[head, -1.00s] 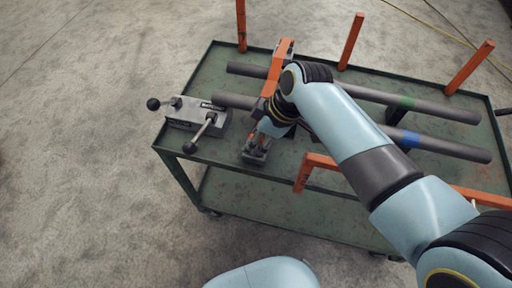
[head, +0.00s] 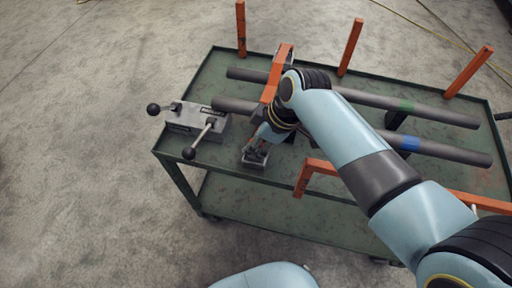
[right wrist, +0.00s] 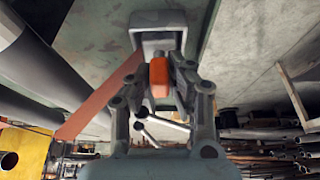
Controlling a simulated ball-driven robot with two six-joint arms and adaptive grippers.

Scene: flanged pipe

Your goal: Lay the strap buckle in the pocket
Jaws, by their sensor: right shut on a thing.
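My right gripper (head: 256,150) reaches down at the near edge of the green cart. In the right wrist view its fingers (right wrist: 160,75) are shut on the orange strap buckle (right wrist: 159,79), a small block between the fingertips. The buckle is hidden by the gripper in the head view. The pocket (right wrist: 157,19) is a grey open box just beyond the fingertips; it also shows in the head view (head: 252,166), under the gripper. The buckle appears in front of the pocket's opening; I cannot tell whether they touch. My left gripper is out of view.
Two grey pipes (head: 440,112) lie across the cart (head: 210,78), with an orange strap (head: 279,68) over them. A grey clamp block with black-knobbed levers (head: 190,117) stands left of the pocket. Orange posts (head: 350,46) rise along the cart's edges.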

